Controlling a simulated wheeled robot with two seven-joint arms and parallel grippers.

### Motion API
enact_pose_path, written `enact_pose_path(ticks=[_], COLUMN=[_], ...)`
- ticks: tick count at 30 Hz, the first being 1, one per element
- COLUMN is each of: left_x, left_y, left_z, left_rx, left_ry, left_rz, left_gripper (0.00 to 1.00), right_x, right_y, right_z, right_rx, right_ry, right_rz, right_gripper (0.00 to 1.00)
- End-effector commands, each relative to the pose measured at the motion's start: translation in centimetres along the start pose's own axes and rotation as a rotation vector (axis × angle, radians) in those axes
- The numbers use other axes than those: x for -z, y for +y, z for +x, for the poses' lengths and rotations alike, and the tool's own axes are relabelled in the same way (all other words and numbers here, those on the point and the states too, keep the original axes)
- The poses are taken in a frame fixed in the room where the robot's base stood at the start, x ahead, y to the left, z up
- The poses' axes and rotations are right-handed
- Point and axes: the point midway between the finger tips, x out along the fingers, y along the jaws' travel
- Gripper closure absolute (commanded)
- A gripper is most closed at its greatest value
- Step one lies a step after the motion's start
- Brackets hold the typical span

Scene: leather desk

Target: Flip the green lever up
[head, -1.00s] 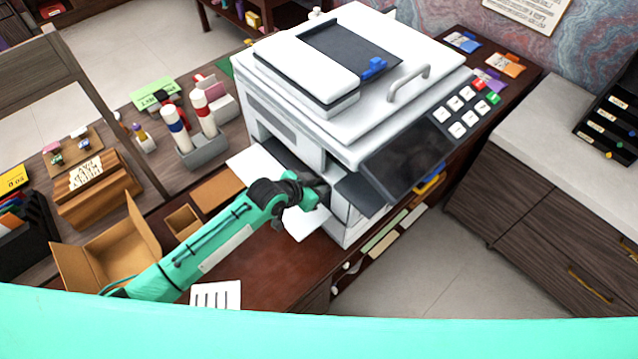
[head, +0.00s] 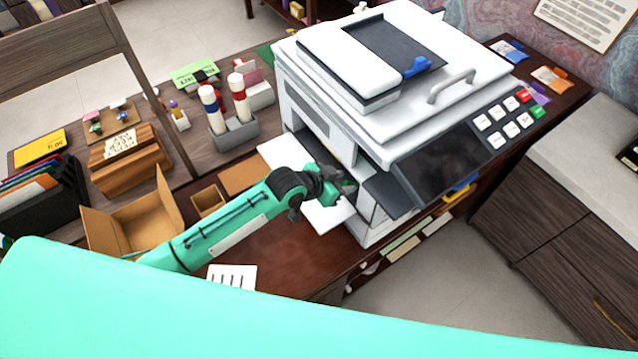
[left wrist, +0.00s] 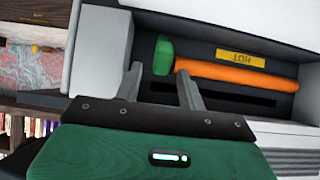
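The green lever (left wrist: 163,55) shows in the left wrist view inside the printer's dark open bay, at the left end of an orange roller (left wrist: 235,76). A yellow label reading "HOT" (left wrist: 240,57) is above the roller. My left gripper (left wrist: 158,72) is open and empty, its two grey fingers spread. The lever shows between and just beyond the fingertips; I cannot tell whether they touch it. In the head view my left gripper (head: 338,186) is at the side opening of the white printer (head: 350,120), which hides most of the bay. My right gripper is not in view.
A dark flap (head: 388,194) and the control panel (head: 440,165) are right of the opening. White trays or sheets (head: 285,152) jut out beside my arm. An open cardboard box (head: 130,225) and a bottle holder (head: 232,136) stand to the left. Some desk before the printer is bare.

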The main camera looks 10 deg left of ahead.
Motion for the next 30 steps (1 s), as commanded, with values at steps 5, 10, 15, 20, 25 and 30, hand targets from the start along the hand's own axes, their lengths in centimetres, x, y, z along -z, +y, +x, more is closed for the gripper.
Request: enact_pose_path(ticks=[5,10,15,20,25,30], left_x=[-0.3,-0.4,-0.3,-0.2,-0.1,0.0], left_y=[0.0,0.0,0.0,-0.1,-0.1,0.0], left_z=[-2.9,-5.9,-8.7,-10.4,-11.2,-11.3], left_rx=[0.001,0.001,0.001,0.001,0.001,0.001], left_ry=[0.001,0.0,-0.001,0.0,0.0,0.0], left_rz=[0.002,0.002,0.001,0.0,-0.001,-0.001], left_gripper=[0.6,0.6,0.6,0.6,0.6,0.6], right_x=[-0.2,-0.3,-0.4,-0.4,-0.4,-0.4], right_y=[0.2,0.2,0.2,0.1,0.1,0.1], right_z=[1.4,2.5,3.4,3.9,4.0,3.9], right_rx=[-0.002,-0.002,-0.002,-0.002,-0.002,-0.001], right_ry=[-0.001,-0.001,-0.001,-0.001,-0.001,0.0], right_rz=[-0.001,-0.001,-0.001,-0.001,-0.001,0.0], right_gripper=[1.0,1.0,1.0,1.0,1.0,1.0])
